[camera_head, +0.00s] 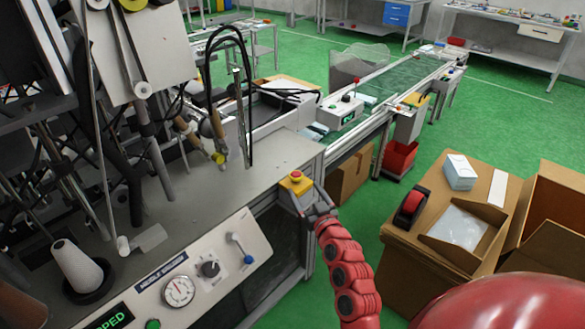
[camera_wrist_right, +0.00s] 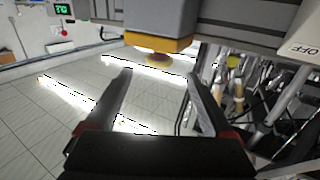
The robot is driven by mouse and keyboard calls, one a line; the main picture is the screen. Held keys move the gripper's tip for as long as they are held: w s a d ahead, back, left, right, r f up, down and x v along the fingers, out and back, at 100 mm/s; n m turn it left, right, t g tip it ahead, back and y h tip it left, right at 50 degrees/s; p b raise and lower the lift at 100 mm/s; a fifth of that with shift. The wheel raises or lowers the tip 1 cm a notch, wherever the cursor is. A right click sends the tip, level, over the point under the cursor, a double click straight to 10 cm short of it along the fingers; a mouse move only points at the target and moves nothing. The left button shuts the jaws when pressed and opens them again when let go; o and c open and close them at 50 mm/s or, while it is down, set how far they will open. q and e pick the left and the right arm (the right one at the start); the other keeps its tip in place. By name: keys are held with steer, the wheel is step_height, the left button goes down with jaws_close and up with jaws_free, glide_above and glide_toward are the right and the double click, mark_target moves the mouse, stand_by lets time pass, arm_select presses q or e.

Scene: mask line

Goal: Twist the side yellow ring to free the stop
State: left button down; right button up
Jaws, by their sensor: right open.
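A yellow box (camera_head: 296,186) with a red stop button (camera_head: 297,175) on top sits at the right corner of the grey machine bench, in the head view. In the right wrist view the yellow box (camera_wrist_right: 150,43) is at the top, with the button's round yellow ring (camera_wrist_right: 155,54) facing the gap between my fingers. My right gripper (camera_head: 311,202) is close beside the box. In the right wrist view its two fingers (camera_wrist_right: 160,78) are spread apart with nothing between them. Whether they touch the ring I cannot tell. My left gripper is not in view.
The grey bench (camera_head: 205,185) carries a white control panel (camera_head: 195,275) with gauge and knob at its front. A conveyor (camera_head: 400,90) runs away behind. Cardboard boxes (camera_head: 440,240) stand right of my right arm. Open green floor (camera_head: 350,210) lies between.

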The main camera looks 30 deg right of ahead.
mark_target(294, 172)
steer(key=w, duration=0.3)
steer(key=w+d, duration=0.1)
steer(key=w, duration=0.7)
steer(key=shift+d, duration=0.15)
